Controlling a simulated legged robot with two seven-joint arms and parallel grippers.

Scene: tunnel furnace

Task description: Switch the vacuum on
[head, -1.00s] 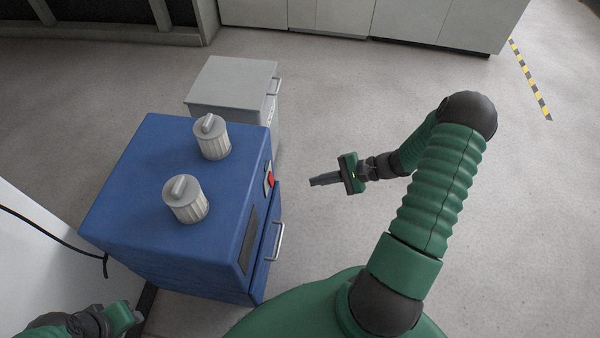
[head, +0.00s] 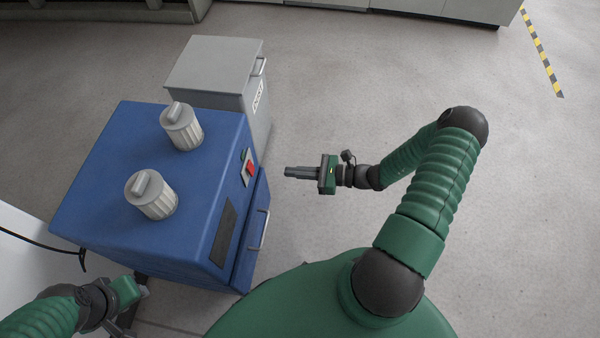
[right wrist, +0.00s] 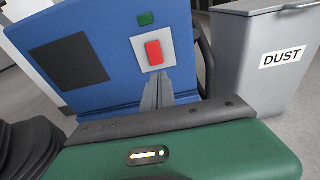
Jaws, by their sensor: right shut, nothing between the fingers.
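The vacuum is a blue cabinet (head: 110,200) with two ribbed grey caps on top, left of centre in the head view. Its side face, also in the right wrist view (right wrist: 105,20), carries a red switch (right wrist: 154,53) on a pale plate and a small green part (right wrist: 146,19) above it. The red switch shows in the head view too (head: 250,168). My right gripper (head: 287,172) is shut and empty, apart from the cabinet, pointing left towards the switch side. My left gripper (head: 146,290) is at the lower left by the cabinet's near side; its fingers are not clear.
A grey bin (head: 215,65) labelled DUST stands behind the cabinet; it also shows in the right wrist view (right wrist: 285,95). A handle (head: 264,230) sticks out of the cabinet's side. A black cable (head: 45,242) runs at the left. The floor to the right is clear.

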